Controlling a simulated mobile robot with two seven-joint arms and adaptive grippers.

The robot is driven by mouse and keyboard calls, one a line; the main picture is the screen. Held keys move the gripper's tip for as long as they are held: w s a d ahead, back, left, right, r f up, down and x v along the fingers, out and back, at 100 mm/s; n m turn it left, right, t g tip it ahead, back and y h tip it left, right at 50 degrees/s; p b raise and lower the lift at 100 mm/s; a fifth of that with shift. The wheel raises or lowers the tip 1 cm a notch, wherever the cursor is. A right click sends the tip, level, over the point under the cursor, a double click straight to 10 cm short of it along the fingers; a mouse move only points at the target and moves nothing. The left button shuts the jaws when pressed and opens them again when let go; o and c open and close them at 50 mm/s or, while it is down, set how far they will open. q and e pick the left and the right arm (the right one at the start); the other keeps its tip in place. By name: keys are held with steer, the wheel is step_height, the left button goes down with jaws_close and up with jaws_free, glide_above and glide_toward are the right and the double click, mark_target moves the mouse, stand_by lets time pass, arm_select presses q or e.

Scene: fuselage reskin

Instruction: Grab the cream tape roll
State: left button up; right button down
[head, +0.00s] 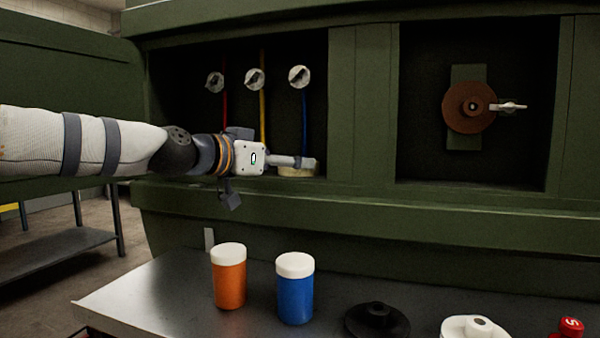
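The cream tape roll (297,172) lies flat on the floor of the left recess in the green fuselage panel, at the recess's lower right corner. My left gripper (304,162) reaches in from the left, with its fingers at the roll's upper side. The fingers overlap the roll in this view and hide part of it. I cannot tell whether they are open or shut, or whether they touch the roll. My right gripper is not in view.
Three round valves (254,79) with red, yellow and blue lines sit above the arm. An orange jar (229,279), a blue jar (295,292) and a black lidded item (377,320) stand on the metal table (160,288).

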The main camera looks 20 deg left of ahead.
arm_select(q)
steer(key=x, duration=0.2)
steer(key=shift+w+d+f, duration=0.15)
steer(key=shift+w+f, duration=0.05)
steer(key=shift+r, duration=0.15)
steer(key=c, duration=1.2)
steer(key=shift+c, duration=0.2)
